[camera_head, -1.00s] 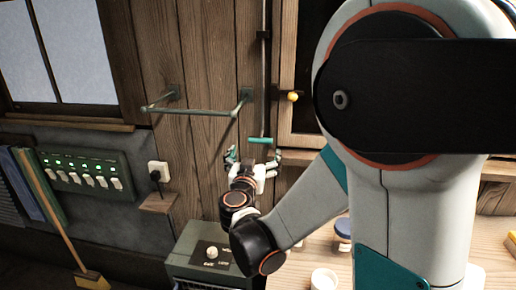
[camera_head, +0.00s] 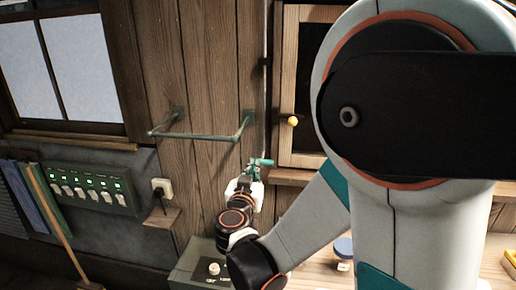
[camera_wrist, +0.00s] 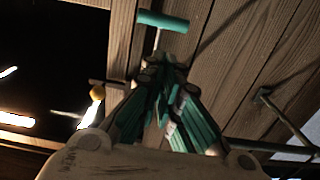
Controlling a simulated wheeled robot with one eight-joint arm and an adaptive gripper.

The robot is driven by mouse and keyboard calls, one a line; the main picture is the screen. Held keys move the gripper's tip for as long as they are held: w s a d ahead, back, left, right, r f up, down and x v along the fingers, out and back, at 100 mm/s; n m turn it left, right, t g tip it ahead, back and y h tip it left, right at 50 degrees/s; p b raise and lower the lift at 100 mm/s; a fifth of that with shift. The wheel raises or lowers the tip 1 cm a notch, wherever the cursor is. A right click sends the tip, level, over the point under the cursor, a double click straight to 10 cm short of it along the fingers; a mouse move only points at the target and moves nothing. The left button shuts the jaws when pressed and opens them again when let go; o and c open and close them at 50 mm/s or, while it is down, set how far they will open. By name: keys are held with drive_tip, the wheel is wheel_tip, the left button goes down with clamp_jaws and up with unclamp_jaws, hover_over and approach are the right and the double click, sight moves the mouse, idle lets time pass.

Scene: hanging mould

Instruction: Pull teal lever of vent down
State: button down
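The teal lever (camera_head: 264,162) is a short teal crossbar on a thin rod that hangs down the wooden wall, left of the cabinet. It also shows near the top of the wrist view (camera_wrist: 162,21). My gripper (camera_head: 253,168) is at the lever in the head view. In the wrist view its teal fingers (camera_wrist: 164,66) have come together where the thin rod runs in, just beside the crossbar. They look shut on the rod. The exact contact is dark and partly hidden by the fingers.
A metal rail (camera_head: 200,135) sticks out of the wall to the left. A cabinet with a yellow knob (camera_head: 293,121) is just right of the rod. A switch panel (camera_head: 88,187), a plug socket (camera_head: 161,187) and a broom (camera_head: 50,216) are at left. A grey box (camera_head: 195,262) stands below.

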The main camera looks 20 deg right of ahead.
wheel_tip(320, 180, up, 4)
drive_tip(key=r+p, duration=0.1)
drive_tip(key=p, duration=0.3)
drive_tip(key=w+d+f+b, duration=0.1)
drive_tip(key=w+d+f, duration=0.4)
drive_tip(key=w, duration=0.3)
drive_tip(key=shift+w+d+f, duration=0.15)
drive_tip(key=shift+f, duration=0.1)
wheel_tip(320, 180, down, 5)
drive_tip(key=b, duration=0.5)
